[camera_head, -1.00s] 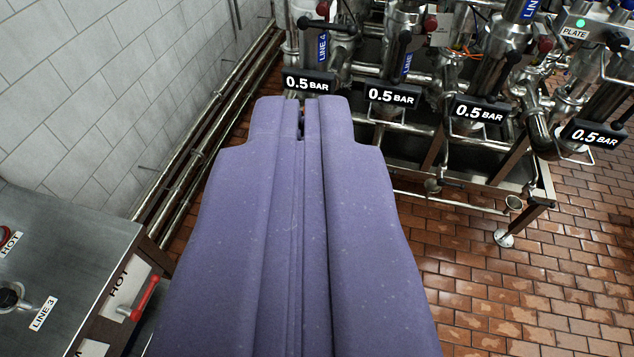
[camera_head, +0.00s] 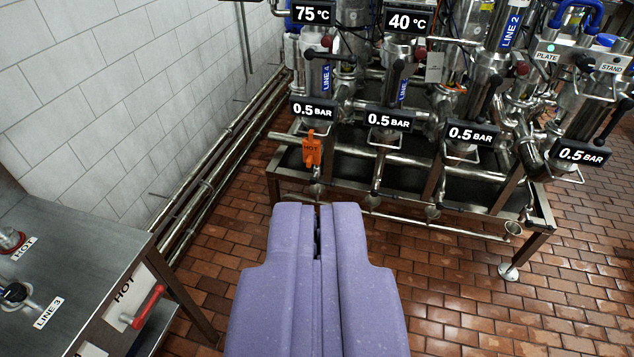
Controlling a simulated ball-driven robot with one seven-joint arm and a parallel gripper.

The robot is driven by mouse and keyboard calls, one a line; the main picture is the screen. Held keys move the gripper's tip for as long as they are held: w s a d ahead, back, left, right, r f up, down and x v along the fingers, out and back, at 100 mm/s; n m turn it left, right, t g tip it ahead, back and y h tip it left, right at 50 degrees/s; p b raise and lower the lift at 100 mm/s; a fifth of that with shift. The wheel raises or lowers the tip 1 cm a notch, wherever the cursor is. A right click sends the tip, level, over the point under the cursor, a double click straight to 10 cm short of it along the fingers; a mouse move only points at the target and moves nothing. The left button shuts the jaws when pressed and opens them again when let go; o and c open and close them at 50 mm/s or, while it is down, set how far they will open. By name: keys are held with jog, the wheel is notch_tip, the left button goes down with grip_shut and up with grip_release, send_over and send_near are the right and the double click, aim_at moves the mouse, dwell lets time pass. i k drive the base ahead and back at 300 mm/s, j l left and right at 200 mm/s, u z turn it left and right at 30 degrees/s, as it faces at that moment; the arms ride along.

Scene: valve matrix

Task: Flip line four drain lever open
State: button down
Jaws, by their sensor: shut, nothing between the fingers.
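The blue LINE 4 label (camera_head: 326,77) marks the leftmost valve column of the rack, with a 0.5 BAR display (camera_head: 314,110) below it. A drain lever there is too small or hidden to make out. My gripper (camera_head: 318,208) is purple, shut and empty. In the picture its tips lie just below that drain pipe's lower end; I cannot tell the gap in depth.
Neighbouring drain pipes (camera_head: 376,178) stand to the right along the rack's front rail (camera_head: 430,222). A steel cabinet (camera_head: 85,245) with a red handle (camera_head: 148,306) stands at the left. Pipes run along the white wall (camera_head: 120,90). The brick floor (camera_head: 470,300) is clear at the right.

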aim_at(325, 183)
jog(key=l+u, duration=0.25)
jog(key=l, duration=0.55)
jog(key=l+u, duration=0.25)
jog(key=l, duration=0.6)
jog(key=i+u, duration=0.2)
jog(key=i, duration=0.55)
jog(key=i+u, duration=0.2)
jog(key=i, duration=0.55)
jog(key=i+l+u, duration=0.25)
jog(key=i, duration=0.45)
